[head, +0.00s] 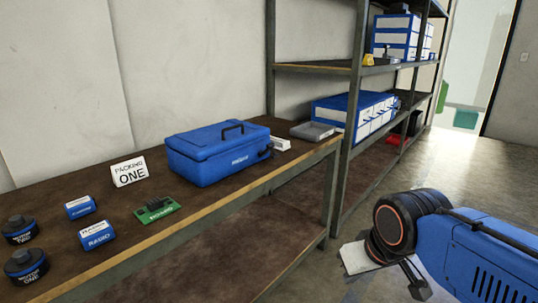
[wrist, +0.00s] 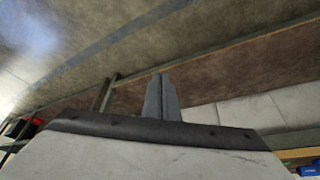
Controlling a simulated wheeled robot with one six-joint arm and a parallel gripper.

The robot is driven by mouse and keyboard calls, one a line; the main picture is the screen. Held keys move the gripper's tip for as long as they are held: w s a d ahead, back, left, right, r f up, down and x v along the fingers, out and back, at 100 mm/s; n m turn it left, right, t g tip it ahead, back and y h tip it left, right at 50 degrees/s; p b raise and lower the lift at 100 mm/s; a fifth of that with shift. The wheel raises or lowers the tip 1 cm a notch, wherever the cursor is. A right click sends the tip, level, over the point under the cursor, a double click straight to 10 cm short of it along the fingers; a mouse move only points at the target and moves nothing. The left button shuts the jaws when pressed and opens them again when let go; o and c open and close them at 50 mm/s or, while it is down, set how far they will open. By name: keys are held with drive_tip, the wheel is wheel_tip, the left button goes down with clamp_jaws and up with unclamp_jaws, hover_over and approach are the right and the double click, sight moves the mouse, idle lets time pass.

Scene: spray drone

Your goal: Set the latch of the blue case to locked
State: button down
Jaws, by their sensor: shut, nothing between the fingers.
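The blue case (head: 210,160) stands on the bench with its lid down and a dark handle on top. A small dark part, which looks like the latch (head: 264,154), is at the right end of its front. It is too small to tell which way it is set. My gripper (head: 418,287) is at the lower right of the head view, over the floor and well apart from the case. In the wrist view its fingers (wrist: 160,97) are together with nothing between them. The case's latch is not visible in the wrist view.
The bench (head: 180,230) also holds a PACKING ONE sign (head: 129,172), a green board (head: 157,209), blue boxes (head: 97,235), black motors (head: 25,267) and a grey tray (head: 312,131). A metal shelf rack (head: 350,150) stands beyond the bench. The floor at right is open.

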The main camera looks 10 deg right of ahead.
drive_tip(key=c, duration=1.8)
unclamp_jaws()
drive_tip(key=shift+a, duration=0.15)
drive_tip(key=o, duration=0.4)
drive_tip(key=shift+w+a+f+m+y, duration=0.15)
drive_tip(key=shift+a+f+m+y, duration=0.1)
drive_tip(key=shift+a+m+y, duration=0.05)
drive_tip(key=shift+o, duration=0.2)
drive_tip(key=w+a+r+m+y, duration=0.3)
drive_tip(key=w+a+m+y, duration=0.6)
drive_tip(key=w+m, duration=0.45)
drive_tip(key=w+d+r+m+t, duration=0.3)
drive_tip(key=w+d+m+t, duration=0.3)
drive_tip(key=w, duration=0.4)
drive_tip(key=w+d+r+m+t, duration=0.3)
drive_tip(key=w+d+m+t, duration=0.1)
drive_tip(key=w+d+m, duration=0.5)
drive_tip(key=shift+y, duration=0.4)
drive_tip(key=x, duration=1.7)
drive_tip(key=shift+w+a+f, duration=0.15)
drive_tip(key=shift+w+f, duration=0.05)
